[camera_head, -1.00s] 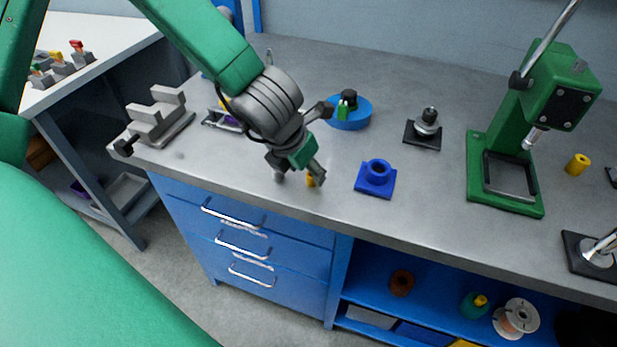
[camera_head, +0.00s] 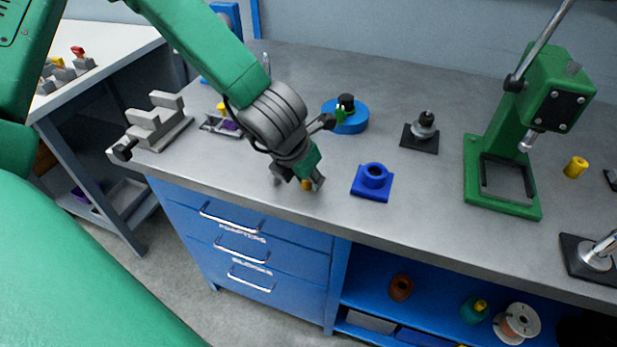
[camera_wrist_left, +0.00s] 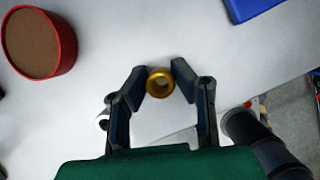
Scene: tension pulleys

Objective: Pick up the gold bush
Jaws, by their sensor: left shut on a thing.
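The gold bush (camera_head: 305,185) is a small ring near the front edge of the grey bench, mostly hidden by my gripper in the head view. In the left wrist view the gold bush (camera_wrist_left: 160,83) shows as a hollow gold ring between my fingertips. My left gripper (camera_head: 299,184) points down at the bench and is shut on the bush. Its fingers (camera_wrist_left: 161,76) touch the ring from both sides in the wrist view. I cannot tell whether the bush is clear of the bench. My right gripper is in neither view.
A blue flanged part (camera_head: 373,182) sits just right of my gripper, and a blue round dish (camera_head: 350,119) behind it. A green press (camera_head: 505,165) and a yellow cylinder (camera_head: 576,167) stand right. A grey fixture (camera_head: 157,125) is left. A red round container (camera_wrist_left: 40,43) shows in the wrist view.

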